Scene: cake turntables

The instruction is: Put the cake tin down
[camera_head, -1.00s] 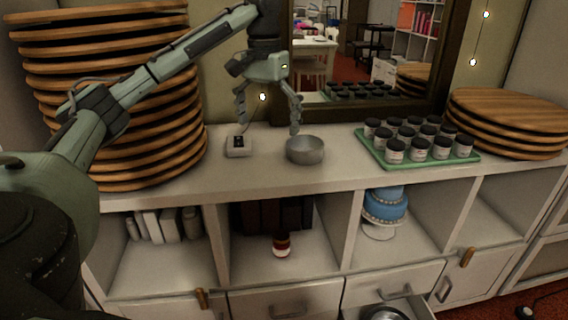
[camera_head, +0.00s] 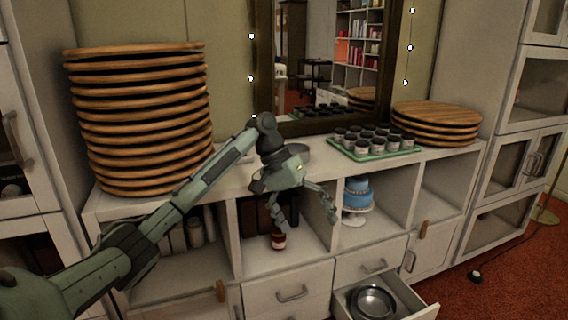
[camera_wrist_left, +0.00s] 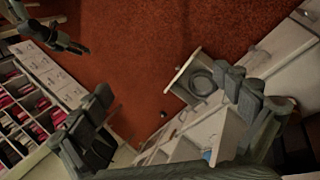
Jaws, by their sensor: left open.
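A grey round tin (camera_head: 298,152) stands on the white counter, partly hidden behind my left arm. Another round metal tin (camera_head: 371,302) lies in the pulled-out drawer (camera_head: 412,312) at the lower right; the left wrist view also shows it (camera_wrist_left: 201,82). My left gripper (camera_head: 306,217) is open and empty, with its fingers pointing down in front of the open shelves. It is left of and above the drawer, apart from both tins. In the left wrist view a dark arm-like shape (camera_wrist_left: 52,36) at the top left may be my right gripper; its jaws are unclear.
A tall stack of wooden boards (camera_head: 140,120) stands at the counter's left; a lower stack (camera_head: 436,122) is at its right. Several dark-lidded jars sit on a green tray (camera_head: 375,156). A blue cake (camera_head: 357,193) stands in a shelf compartment.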

